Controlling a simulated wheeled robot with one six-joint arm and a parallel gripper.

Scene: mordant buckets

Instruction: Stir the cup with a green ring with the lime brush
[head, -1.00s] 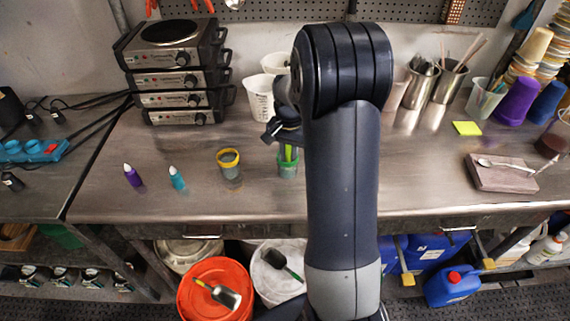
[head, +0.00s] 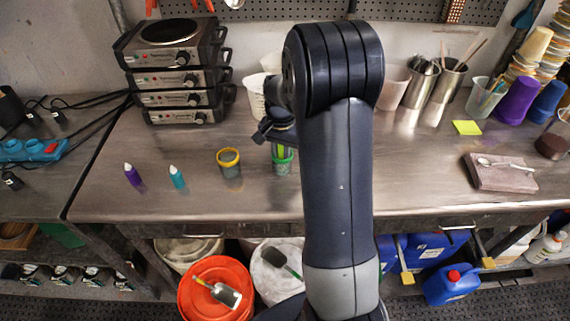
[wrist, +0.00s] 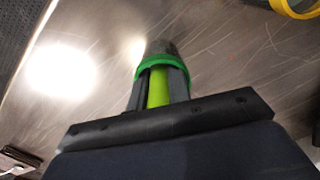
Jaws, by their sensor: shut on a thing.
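The cup with a green ring (head: 283,167) stands on the steel bench, just left of my arm in the head view. It also shows in the wrist view (wrist: 163,50), beyond the fingertips. My gripper (wrist: 158,88) is shut on the lime brush (wrist: 158,86), whose lime handle lies between the two fingers. In the head view the lime brush (head: 280,149) runs down to the cup's mouth, and its lower end appears to be inside the cup. The brush's tip is hidden. In the head view most of my gripper is hidden behind my arm.
A cup with a yellow ring (head: 229,163) stands left of the green-ringed one. Teal (head: 177,177) and purple (head: 132,175) bottles stand farther left. Stacked hot plates (head: 175,70) are at the back left. The bench front is clear.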

